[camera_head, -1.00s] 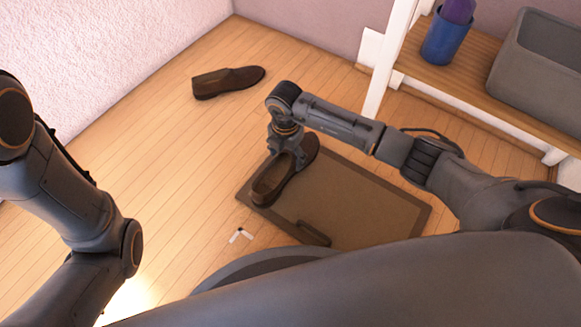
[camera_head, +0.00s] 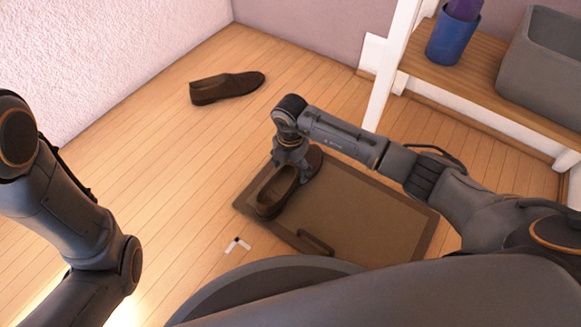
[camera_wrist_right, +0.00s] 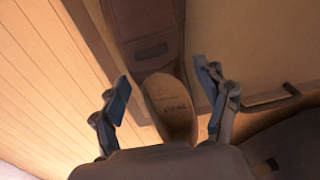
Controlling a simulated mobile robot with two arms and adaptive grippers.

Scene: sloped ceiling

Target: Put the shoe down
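A dark brown shoe (camera_head: 276,193) rests at the left side of a brown tray-like mat (camera_head: 375,205) with a raised border. Its opening faces up, and its toe points to the upper right. My right gripper (camera_head: 293,170) is over the middle of this shoe and hides part of it. In the right wrist view the fingers (camera_wrist_right: 162,76) are spread on either side of the shoe (camera_wrist_right: 170,108), with gaps showing. The pale insole faces the camera. A second brown shoe (camera_head: 227,87) lies on the floor farther back. My left gripper is out of view.
A wooden shelf (camera_head: 485,70) with a white post stands at the right, holding a blue cup (camera_head: 452,38) and a grey bin (camera_head: 540,65). A dark handle (camera_head: 315,243) shows at the mat's near edge. Wooden floor lies clear to the left.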

